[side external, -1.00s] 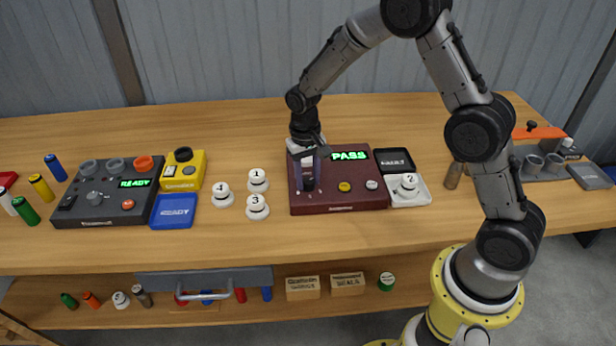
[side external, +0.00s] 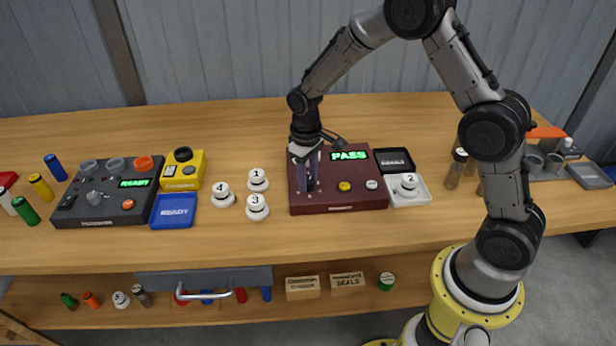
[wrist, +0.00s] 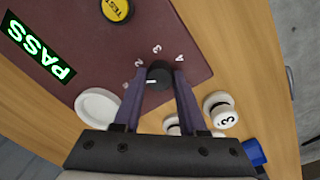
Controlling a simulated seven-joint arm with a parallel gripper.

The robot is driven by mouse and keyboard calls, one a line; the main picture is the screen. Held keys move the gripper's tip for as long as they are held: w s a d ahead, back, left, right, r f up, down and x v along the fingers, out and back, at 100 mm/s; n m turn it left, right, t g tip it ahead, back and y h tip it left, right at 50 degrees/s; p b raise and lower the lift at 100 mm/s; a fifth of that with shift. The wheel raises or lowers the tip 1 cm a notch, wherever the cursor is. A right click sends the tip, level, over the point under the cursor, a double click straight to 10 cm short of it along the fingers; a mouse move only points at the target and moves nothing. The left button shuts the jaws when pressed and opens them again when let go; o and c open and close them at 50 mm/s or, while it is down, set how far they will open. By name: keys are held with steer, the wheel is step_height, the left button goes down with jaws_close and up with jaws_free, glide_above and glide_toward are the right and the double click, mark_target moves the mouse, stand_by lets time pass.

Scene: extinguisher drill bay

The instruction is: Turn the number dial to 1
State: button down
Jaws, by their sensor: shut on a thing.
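The number dial (wrist: 158,76) is a small black knob on the dark red console (side external: 340,202). In the wrist view its white pointer line faces left, below the printed 2 and towards a faint mark partly hidden beside the left finger. The printed 3 and 4 show above and to the right. My gripper (wrist: 160,74) is shut on the dial, one finger on each side. In the side external view my gripper (side external: 307,187) points down at the console's left part and hides the dial. A lit PASS display (side external: 349,156) is on the console.
A yellow TEST button (side external: 344,186) is on the console. White numbered weights, including the 3 (side external: 257,207), stand left of it. A white tray (side external: 409,195) holding the 2 is at its right. A dark READY console (side external: 107,205) stands further left.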

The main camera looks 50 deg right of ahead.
mark_target(308, 182)
steer(key=n, duration=0.5)
steer(key=shift+r+n, duration=0.1)
steer(key=shift+n, duration=0.6)
steer(key=shift+c, duration=2.3)
jaws_free()
step_height(308, 182, up, 14)
steer(key=shift+s+a, duration=0.25)
